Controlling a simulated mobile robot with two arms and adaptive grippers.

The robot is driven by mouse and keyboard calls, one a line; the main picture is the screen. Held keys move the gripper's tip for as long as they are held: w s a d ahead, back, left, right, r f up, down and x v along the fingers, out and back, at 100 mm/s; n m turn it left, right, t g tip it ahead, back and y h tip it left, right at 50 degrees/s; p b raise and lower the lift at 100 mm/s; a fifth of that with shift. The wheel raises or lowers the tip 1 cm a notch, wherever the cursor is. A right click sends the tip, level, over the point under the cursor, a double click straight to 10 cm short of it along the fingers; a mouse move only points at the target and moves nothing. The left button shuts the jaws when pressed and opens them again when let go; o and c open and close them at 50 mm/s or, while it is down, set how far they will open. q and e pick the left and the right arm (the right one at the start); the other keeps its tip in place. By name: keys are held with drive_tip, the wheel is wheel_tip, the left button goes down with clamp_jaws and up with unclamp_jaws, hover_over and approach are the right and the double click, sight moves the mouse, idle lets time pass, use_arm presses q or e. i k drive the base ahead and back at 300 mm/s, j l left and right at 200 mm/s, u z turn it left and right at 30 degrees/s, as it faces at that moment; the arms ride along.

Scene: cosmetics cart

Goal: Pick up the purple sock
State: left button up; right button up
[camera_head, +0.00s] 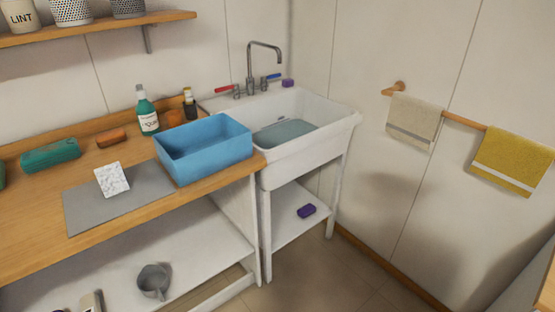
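A small dark purple item (307,211) lies on the low white shelf (290,228) under the sink. It looks like a compact, folded bundle, but it is too small to tell for sure that it is a sock. A second small purple item (288,83) sits on the back rim of the white sink (310,150), right of the tap; its kind is also unclear. Neither of my grippers is in view.
A blue basin (205,165) stands on the wooden counter (35,220), left of the sink. A green bottle (147,112) is behind it. The sink's legs flank the low shelf. A grey jug (153,281) is under the counter. Floor before the sink is clear.

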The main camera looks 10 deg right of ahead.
sight(111, 178)
drive_tip(key=j+z, duration=0.85)
drive_tip(key=z, duration=0.15)
drive_tip(key=k+j+z, duration=0.2)
drive_tip(key=j+z, duration=0.15)
drive_tip(key=z, duration=0.15)
